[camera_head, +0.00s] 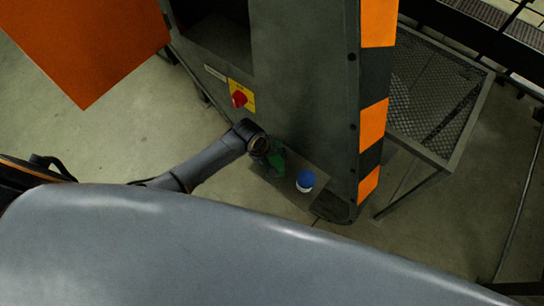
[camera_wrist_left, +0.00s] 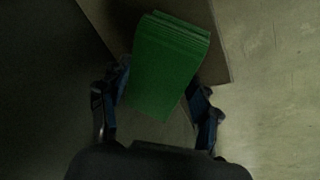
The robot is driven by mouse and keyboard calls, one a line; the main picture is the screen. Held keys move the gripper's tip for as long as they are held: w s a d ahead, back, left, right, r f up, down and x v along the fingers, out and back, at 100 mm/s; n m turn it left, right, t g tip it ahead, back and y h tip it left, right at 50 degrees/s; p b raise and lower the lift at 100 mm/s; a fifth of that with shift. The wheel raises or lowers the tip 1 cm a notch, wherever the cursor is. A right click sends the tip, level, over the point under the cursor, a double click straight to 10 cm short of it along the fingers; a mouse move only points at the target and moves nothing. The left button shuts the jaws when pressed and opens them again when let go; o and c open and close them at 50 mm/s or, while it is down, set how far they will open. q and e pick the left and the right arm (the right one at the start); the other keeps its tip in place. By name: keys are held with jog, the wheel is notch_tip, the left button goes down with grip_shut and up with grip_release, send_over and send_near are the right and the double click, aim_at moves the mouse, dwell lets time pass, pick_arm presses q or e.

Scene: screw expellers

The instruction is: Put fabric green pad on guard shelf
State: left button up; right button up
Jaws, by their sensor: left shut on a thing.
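The green fabric pad (camera_head: 277,168) is in my left gripper (camera_head: 268,155), over the guard shelf (camera_head: 287,187) on the front of the grey machine. In the left wrist view the pad (camera_wrist_left: 166,68) looks like a green block with layered edges, between the two fingers of the gripper (camera_wrist_left: 157,112). The gripper is shut on it. Behind the pad, the brownish shelf (camera_wrist_left: 216,62) shows; I cannot tell whether the pad touches it. My right gripper is not in view.
A blue and white round object (camera_head: 305,181) stands on the shelf, right of the pad. A red knob on a yellow plate (camera_head: 241,97) is on the machine above. An orange panel (camera_head: 88,38) is at upper left. A mesh-topped table (camera_head: 432,95) stands at right.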

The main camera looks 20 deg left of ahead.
pick_arm(q)
jog(key=shift+f, duration=0.2)
jog(key=o, duration=1.1)
jog(key=shift+f, duration=0.1)
jog(key=shift+o, duration=0.2)
jog(key=shift+r, duration=0.2)
jog(key=p+v, duration=0.1)
jog(key=v, duration=1.1)
jog(key=shift+w, duration=0.1)
jog(key=shift+d, duration=0.1)
